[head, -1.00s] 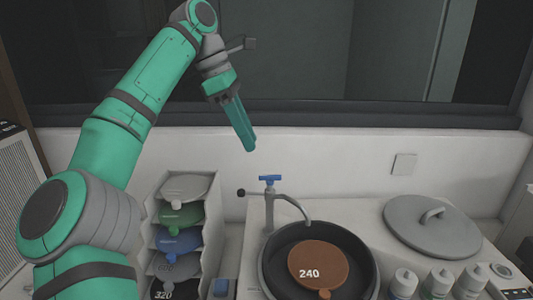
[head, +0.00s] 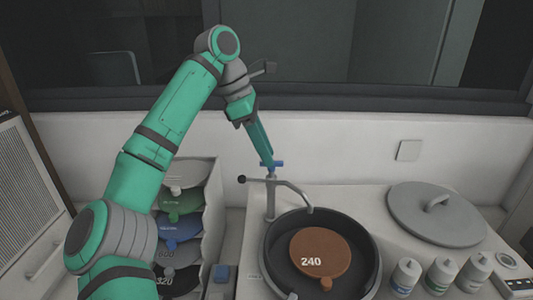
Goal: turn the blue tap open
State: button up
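The blue tap (head: 279,165) is a small blue cross handle on top of a grey post with a curved spout (head: 292,186). The post stands at the back left of the round dark basin. My gripper (head: 267,160) points down, with its teal fingertips at the blue handle. The fingers hide the middle of the handle, and its ends show on both sides. I cannot tell whether the fingers touch it or how far apart they are.
The basin (head: 374,268) holds a brown disc marked 240 (head: 322,248). A grey lid (head: 405,215) and several bottles (head: 440,274) are to the right. A rack of coloured discs (head: 211,205) stands left of the tap. A black-knobbed lever (head: 242,179) sticks out left from the post.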

jog(key=shift+d+f, duration=0.2)
jog(key=shift+f, duration=0.35)
grip_shut()
